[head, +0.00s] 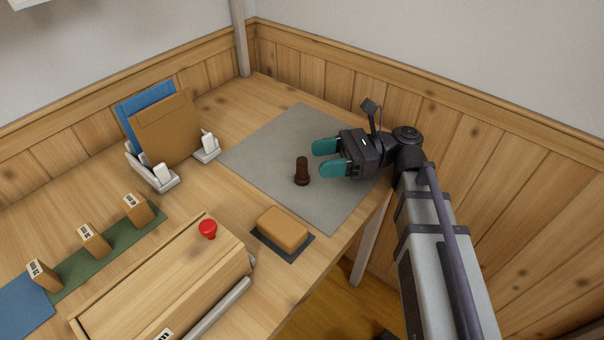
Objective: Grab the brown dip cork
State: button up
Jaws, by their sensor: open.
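The brown dip cork (302,171) stands upright on the grey mat (262,143), a dark brown piece with a wider base. My gripper (322,158) is just to the right of it in the picture, with its two teal fingers pointing left toward the cork. The fingers are apart, with nothing seen between them. The cork appears just beyond the fingertips, apart from them; the exact height of the fingers above the mat is hard to tell.
A wooden box (165,285) with a red knob (208,229) stands at the front. A tan block (283,228) sits on a dark pad. A file holder (156,178) stands at the back left. Small labelled blocks (93,240) line a green strip. Wood-panelled walls border the table.

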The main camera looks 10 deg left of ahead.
jog(key=x, duration=0.6)
jog(key=shift+a, duration=0.35)
grip_shut()
notch_tip(320, 180, up, 10)
jog(key=p, duration=1)
jog(key=shift+r, duration=0.2)
